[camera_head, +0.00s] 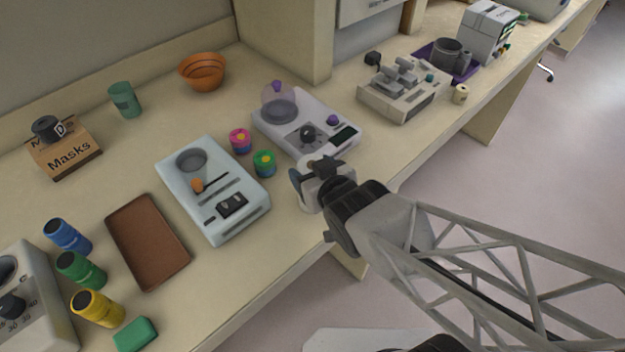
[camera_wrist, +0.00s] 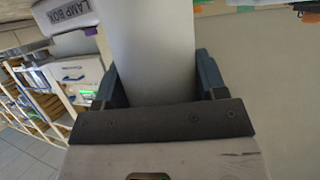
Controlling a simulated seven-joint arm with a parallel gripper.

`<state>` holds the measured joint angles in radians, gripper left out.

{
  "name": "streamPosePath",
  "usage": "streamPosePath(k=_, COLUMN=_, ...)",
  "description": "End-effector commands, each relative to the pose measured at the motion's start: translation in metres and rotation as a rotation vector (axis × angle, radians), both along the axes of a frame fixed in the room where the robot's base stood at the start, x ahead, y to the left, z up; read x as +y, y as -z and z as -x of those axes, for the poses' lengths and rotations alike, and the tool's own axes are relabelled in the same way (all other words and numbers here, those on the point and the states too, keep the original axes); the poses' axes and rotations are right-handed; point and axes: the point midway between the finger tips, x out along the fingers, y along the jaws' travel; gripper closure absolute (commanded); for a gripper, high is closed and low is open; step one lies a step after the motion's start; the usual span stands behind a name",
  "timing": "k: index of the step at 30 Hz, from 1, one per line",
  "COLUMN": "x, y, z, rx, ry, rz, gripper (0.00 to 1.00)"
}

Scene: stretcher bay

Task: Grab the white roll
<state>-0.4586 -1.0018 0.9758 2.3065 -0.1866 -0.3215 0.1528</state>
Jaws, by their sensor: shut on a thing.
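The white roll (camera_head: 307,194) is at the front edge of the bench, partly hidden behind my gripper (camera_head: 322,170) in the head view. In the wrist view the roll (camera_wrist: 150,45) is a smooth, pale cylinder filling the space between my two dark fingers. My gripper is shut on it, with one finger on each side. I cannot tell whether its base touches the bench.
A white device with a purple knob (camera_head: 310,125) stands just behind my gripper. A pale blue device (camera_head: 213,190) is to the left, with pink (camera_head: 240,140) and green (camera_head: 264,163) jars between. A grey device (camera_head: 402,92) is farther right. Open floor lies in front.

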Motion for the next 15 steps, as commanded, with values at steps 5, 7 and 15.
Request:
streamPosePath(k=5, x=0.000, y=-0.002, z=0.000, rx=-0.001, ry=0.000, rz=0.000, gripper=0.66)
streamPosePath(k=7, x=0.000, y=-0.006, z=0.000, rx=-0.001, ry=0.000, rz=0.000, gripper=0.66)
streamPosePath(k=15, x=0.000, y=-0.035, z=0.000, rx=-0.002, ry=0.000, rz=0.000, gripper=0.66)
